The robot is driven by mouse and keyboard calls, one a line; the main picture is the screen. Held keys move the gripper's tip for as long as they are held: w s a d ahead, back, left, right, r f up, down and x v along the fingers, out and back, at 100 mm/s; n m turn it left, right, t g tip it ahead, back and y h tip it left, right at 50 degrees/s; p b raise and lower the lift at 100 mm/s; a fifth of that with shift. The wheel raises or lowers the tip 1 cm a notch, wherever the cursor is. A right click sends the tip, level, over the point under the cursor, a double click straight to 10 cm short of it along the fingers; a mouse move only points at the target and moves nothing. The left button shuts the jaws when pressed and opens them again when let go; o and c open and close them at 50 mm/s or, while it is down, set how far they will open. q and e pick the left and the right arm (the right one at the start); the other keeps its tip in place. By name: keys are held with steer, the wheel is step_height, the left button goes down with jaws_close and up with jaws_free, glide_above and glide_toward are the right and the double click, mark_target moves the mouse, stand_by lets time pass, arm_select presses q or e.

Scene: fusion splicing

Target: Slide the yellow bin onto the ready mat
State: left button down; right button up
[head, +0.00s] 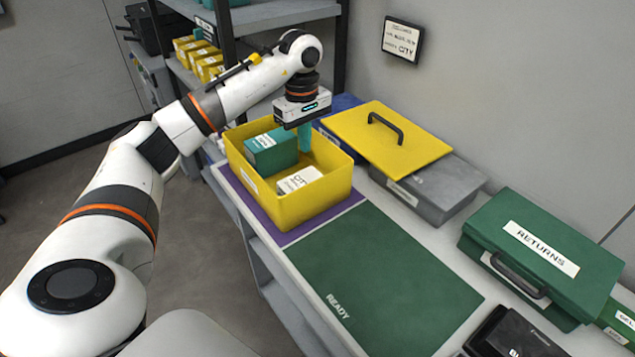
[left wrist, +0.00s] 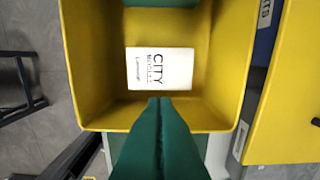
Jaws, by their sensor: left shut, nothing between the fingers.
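The yellow bin (head: 290,213) stands on a purple mat (head: 233,190) and holds a green box (head: 270,152) and a white box marked CITY (head: 299,180). The dark green READY mat (head: 385,280) lies bare on the bench, in front of the bin. My left gripper (head: 304,150) is shut and empty, its green fingers pointing down at the bin's back part. In the left wrist view the shut fingertips (left wrist: 160,102) show just beside the CITY box (left wrist: 160,68) and cover part of the bin's wall (left wrist: 215,118). Contact with the bin cannot be told. My right gripper is out of view.
A grey bin with a yellow handled lid (head: 385,140) stands right of the yellow bin, close to the wall. A green RETURNS case (head: 540,255) and a black device (head: 510,335) sit along the mat's right side. A shelf rack (head: 240,20) stands behind.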

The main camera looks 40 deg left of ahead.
mark_target(315, 183)
arm_select(q)
steer(key=f, duration=0.3)
steer(key=f+p, duration=0.1)
steer(key=f, duration=0.2)
steer(key=f+p, duration=0.1)
steer(key=f, duration=0.2)
steer(key=shift+s+a+f, duration=0.1)
steer(key=shift+a, duration=0.15)
steer(key=d, duration=0.1)
steer(key=d+p, duration=0.1)
steer(key=d, duration=0.1)
steer(key=shift+s+f+p, duration=0.25)
steer(key=shift+s+p, duration=0.1)
steer(key=shift+s+d, duration=0.15)
steer(key=shift+d, duration=0.3)
steer(key=shift+f, duration=0.1)
